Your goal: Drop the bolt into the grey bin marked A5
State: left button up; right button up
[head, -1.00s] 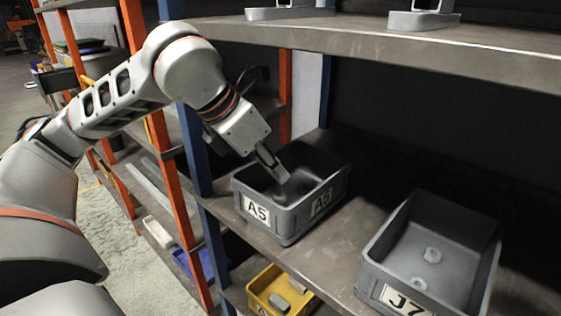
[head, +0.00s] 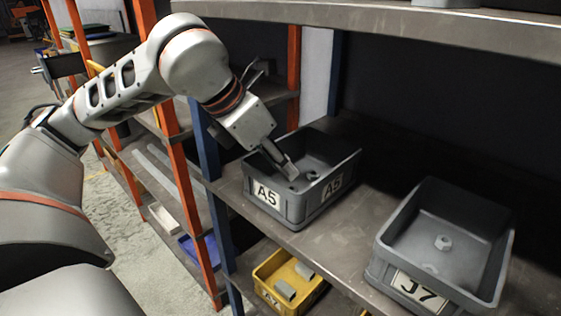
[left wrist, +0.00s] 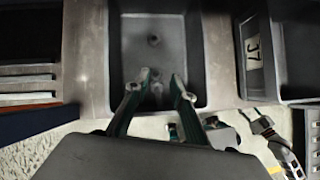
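The grey bin marked A5 (head: 296,207) stands on the shelf, with A5 labels on two sides. It also fills the upper middle of the left wrist view (left wrist: 198,60). My left gripper (head: 291,172) reaches down into its open top. In the left wrist view its two fingers (left wrist: 161,76) stand apart. A small dark piece (left wrist: 154,40), apparently the bolt, shows in the bin beyond the fingertips, apart from them. In the head view a dark spot (head: 311,175) shows beside the fingertips. A blurred shape lies between the fingers; I cannot tell what it is.
A grey bin marked J7 (head: 388,272) with a hex nut (head: 443,242) stands to the right on the same shelf. A yellow bin (head: 262,272) with grey pieces sits below. Blue (head: 222,200) and orange (head: 173,125) posts stand left; an upper shelf (head: 420,22) overhangs.

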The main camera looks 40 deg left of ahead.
pick_arm(q)
jog(key=shift+r, duration=0.1)
jog(key=s+a+r+b, duration=0.2)
jog(key=s+b, duration=0.1)
jog(key=s, duration=0.4)
jog(key=s+a+r+b, duration=0.2)
jog(key=s+b, duration=0.1)
jog(key=s, duration=0.4)
jog(key=shift+a+r, duration=0.2)
jog(key=shift+r, duration=0.2)
pick_arm(e)
jog(key=shift+w+a+y, duration=0.25)
jog(key=shift+a, duration=0.5)
jog(key=shift+w+a+y, duration=0.25)
jog(key=shift+a, duration=0.5)
